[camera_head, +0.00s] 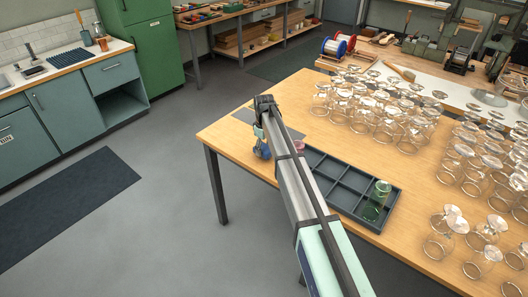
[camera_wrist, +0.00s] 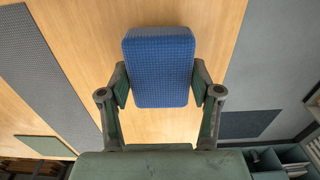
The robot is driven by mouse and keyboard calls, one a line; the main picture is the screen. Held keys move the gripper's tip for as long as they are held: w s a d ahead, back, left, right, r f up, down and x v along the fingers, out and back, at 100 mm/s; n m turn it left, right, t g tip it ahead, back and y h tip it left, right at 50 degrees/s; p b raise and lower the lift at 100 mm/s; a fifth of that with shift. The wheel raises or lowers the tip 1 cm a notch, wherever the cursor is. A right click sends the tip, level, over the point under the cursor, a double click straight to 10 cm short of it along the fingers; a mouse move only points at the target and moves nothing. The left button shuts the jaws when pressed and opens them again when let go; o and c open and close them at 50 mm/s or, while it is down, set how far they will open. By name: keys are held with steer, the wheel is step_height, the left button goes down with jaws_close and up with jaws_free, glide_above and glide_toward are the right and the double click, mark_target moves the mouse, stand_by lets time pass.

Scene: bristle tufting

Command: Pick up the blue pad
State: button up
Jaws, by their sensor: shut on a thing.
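The blue pad (camera_wrist: 158,50) is a rounded block with a fine-textured face. In the wrist view it sits upright in the picture between the two fingers of my gripper (camera_wrist: 159,85), which press on its left and right sides. The wooden table top shows behind it. In the head view my gripper (camera_head: 262,146) is at the table's left end near the front edge, partly hidden by my own arm. A small patch of blue shows there. I cannot tell how far the pad is above the table.
A grey mat (camera_wrist: 45,75) lies on the table (camera_head: 215,133) beside the gripper. A dark compartment tray (camera_head: 346,190) holds a green glass (camera_head: 377,200); my arm passes over its left part. Many upturned clear glasses (camera_head: 385,128) crowd the table's right and back.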

mark_target(264, 147)
step_height(264, 147, up, 18)
steer(key=b, duration=0.3)
steer(key=shift+c, duration=0.3)
steer(key=shift+r, duration=0.1)
